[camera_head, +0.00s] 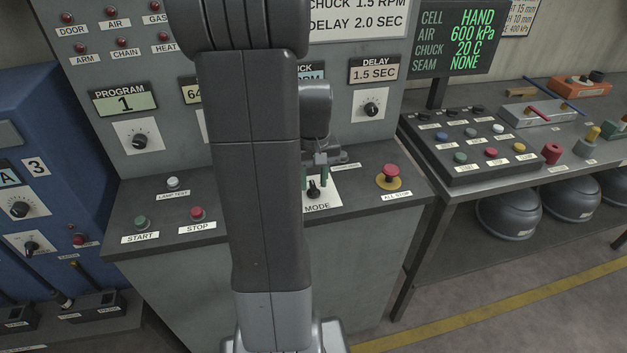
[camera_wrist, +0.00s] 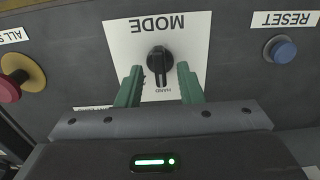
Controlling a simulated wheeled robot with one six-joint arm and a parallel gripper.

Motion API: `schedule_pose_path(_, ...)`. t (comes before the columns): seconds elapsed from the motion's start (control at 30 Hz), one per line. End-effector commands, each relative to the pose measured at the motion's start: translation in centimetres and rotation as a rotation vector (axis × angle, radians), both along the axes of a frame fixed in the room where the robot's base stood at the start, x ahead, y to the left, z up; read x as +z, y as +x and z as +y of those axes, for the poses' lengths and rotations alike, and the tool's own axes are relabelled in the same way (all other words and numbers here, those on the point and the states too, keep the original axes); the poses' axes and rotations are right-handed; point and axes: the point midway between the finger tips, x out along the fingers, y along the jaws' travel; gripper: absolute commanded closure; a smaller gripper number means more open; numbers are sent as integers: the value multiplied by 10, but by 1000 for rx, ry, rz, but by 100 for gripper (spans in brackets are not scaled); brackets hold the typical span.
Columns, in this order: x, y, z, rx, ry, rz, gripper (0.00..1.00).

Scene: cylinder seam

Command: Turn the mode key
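The mode key (camera_head: 313,190) is a black rotary knob on a white plate labelled MODE, on the sloping desk of the grey console. In the wrist view the key (camera_wrist: 160,62) appears upside down. Its handle runs up and down the picture, with a HAND label by its lower end. My gripper (camera_wrist: 160,68) is open, with one green finger on each side of the key and a visible gap at both sides. In the head view my gripper (camera_head: 315,174) is over the key; my arm hides part of the desk.
A red ALL STOP button (camera_head: 390,173) on a yellow disc stands right of the key; a blue RESET button (camera_wrist: 283,50) is on its other side. START (camera_head: 141,222) and STOP (camera_head: 197,213) buttons lie further left. The screen (camera_head: 458,38) reads HAND and SEAM NONE.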

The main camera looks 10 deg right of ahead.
Motion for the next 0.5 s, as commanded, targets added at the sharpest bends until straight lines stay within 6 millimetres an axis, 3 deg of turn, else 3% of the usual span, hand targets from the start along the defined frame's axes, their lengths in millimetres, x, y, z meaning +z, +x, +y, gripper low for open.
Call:
schedule_pose_path(0.4, -9, 0, 0, 0, 0, -1, 66)
schedule_pose_path(0.5, -9, 0, 0, 0, 0, -1, 86)
